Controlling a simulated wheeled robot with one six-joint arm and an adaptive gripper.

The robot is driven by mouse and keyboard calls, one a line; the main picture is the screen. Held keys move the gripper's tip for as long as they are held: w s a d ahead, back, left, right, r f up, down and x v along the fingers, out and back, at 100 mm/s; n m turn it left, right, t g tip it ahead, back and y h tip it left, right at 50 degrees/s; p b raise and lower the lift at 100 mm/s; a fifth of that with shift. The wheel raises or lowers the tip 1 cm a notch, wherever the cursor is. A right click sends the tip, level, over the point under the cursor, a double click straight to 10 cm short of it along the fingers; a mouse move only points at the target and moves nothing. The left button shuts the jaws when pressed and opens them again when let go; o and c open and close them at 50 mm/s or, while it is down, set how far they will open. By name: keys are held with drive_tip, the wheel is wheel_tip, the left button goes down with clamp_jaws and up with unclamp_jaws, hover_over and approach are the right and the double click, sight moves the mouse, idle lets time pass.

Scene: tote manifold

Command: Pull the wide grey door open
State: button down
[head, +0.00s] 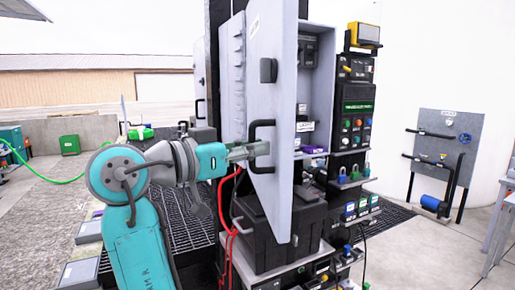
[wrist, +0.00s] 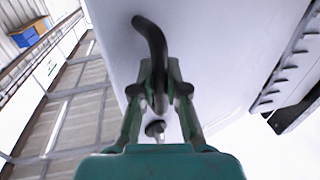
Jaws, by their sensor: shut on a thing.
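The wide grey door (head: 278,95) stands swung out from its cabinet in the head view, so the shelves behind it show on its right. A black bar handle (head: 262,130) is on the door's face, below a dark square latch (head: 268,70). My gripper (head: 262,150) is at the handle's lower part, shut on it. In the wrist view the pale door face (wrist: 215,50) fills the middle, and the black handle (wrist: 150,40) runs down between my gripper's fingers (wrist: 160,85). The fingers hide part of the handle.
Red hoses (head: 229,215) hang below my gripper. A grey panel with a blue cylinder (head: 435,205) stands at the right.

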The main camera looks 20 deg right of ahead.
drive_tip(key=c, duration=1.2)
unclamp_jaws()
drive_tip(key=shift+a, duration=0.1)
drive_tip(key=v, duration=1.2)
